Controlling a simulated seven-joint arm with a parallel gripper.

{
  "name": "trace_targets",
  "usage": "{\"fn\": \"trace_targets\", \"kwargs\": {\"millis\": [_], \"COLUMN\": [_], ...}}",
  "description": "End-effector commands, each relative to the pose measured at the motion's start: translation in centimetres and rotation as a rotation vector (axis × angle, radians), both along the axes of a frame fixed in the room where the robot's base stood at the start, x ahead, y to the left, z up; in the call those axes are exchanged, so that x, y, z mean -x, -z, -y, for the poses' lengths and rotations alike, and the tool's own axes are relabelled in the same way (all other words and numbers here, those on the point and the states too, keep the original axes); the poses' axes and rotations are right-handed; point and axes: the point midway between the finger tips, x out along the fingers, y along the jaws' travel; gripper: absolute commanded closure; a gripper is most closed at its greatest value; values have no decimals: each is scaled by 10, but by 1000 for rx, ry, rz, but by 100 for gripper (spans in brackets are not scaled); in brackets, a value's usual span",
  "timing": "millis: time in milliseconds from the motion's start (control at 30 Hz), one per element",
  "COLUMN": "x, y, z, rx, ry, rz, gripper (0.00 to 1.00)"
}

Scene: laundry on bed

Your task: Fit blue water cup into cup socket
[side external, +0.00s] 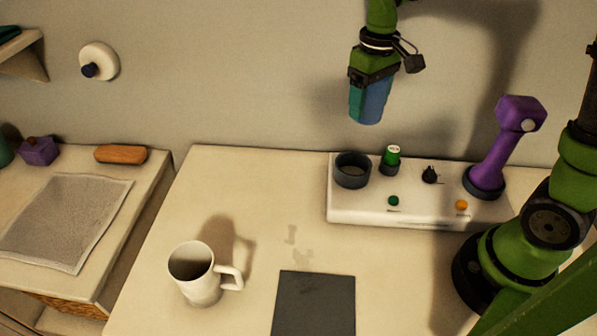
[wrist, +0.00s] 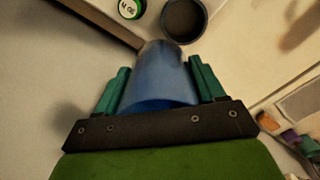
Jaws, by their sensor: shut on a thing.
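My gripper (side external: 370,90) is shut on the blue water cup (side external: 373,106) and holds it in the air, high above the white panel box. In the wrist view the translucent blue cup (wrist: 160,82) sits between the two teal fingers of my gripper (wrist: 159,85). The cup socket (side external: 352,170) looks like the dark round ring at the left end of the box. The socket also shows in the wrist view (wrist: 184,20), beyond the cup and slightly right. The cup is apart from the socket.
The white box (side external: 345,212) also carries a green-capped item (side external: 392,156), a black knob (side external: 430,174) and a purple tool (side external: 494,150) standing in another holder. A white mug (side external: 197,279) and a dark mat (side external: 314,303) lie in front. The left table holds a grey cloth (side external: 65,220).

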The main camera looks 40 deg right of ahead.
Motion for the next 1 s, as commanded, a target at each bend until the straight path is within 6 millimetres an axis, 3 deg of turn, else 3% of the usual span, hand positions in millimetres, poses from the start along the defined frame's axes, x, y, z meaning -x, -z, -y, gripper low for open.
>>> {"fn": "trace_targets", "kwargs": {"millis": [300,733,1000], "x": [21,22,22], "y": [17,21,41], "z": [-44,-45,-45], "rx": [-1,0,-1], "ry": [-135,-140,-139], "rz": [1,1,-1], "gripper": [73,73,73]}}
